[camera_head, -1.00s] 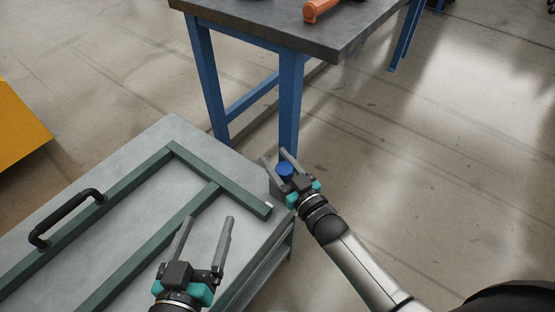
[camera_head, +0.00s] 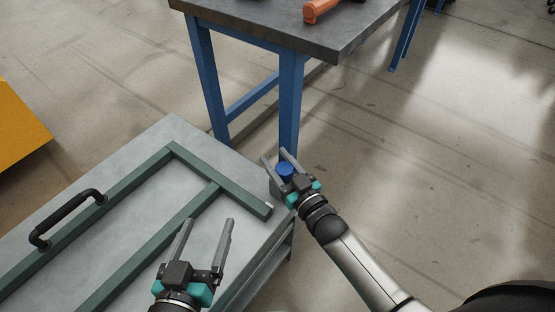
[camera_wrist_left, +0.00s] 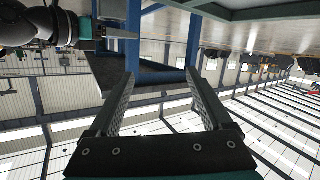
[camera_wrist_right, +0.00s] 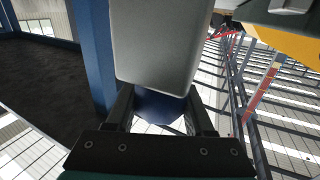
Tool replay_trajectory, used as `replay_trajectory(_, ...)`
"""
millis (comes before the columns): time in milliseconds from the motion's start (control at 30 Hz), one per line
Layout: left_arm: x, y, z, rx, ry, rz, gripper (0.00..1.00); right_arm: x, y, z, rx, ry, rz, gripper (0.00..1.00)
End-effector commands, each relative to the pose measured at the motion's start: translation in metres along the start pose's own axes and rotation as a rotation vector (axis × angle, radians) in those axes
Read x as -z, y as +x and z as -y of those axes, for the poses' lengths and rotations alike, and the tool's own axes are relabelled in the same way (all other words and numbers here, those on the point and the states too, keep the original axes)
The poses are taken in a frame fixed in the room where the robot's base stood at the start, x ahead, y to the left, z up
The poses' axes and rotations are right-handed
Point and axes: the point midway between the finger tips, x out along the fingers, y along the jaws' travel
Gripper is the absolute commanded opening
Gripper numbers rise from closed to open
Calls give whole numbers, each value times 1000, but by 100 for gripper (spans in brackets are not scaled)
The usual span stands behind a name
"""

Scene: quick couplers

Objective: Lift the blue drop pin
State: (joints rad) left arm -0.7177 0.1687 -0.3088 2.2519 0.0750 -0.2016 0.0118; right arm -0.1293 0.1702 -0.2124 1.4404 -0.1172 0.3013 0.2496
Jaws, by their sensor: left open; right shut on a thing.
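The blue drop pin (camera_head: 285,171) shows as a blue round head at the right corner of the grey table. My right gripper (camera_head: 282,160) is shut on it, with one finger on each side. In the right wrist view the blue head (camera_wrist_right: 158,106) sits between the fingers, partly hidden behind a grey block (camera_wrist_right: 155,45). Whether the pin is raised from its seat cannot be told. My left gripper (camera_head: 207,238) is open and empty above the near edge of the table; its spread fingers also show in the left wrist view (camera_wrist_left: 160,90).
A green frame (camera_head: 205,190) with a black handle (camera_head: 66,217) lies on the grey table (camera_head: 172,128). Behind stands a workbench (camera_head: 345,38) with blue legs and an orange tool (camera_head: 318,10) on top. A yellow object (camera_head: 18,130) is at the far left. Floor at right is clear.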

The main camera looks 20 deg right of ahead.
Motion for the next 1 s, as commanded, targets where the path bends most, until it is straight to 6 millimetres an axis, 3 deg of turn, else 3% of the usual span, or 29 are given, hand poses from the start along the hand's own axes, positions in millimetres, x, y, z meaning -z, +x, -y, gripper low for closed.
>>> replay_trajectory(467,-8,-5,27,72,48,279,83,18,0,0,0,0,1,0)
replay_trajectory(1000,-17,-39,58,170,66,606,83,36,0,0,0,0,2,0)
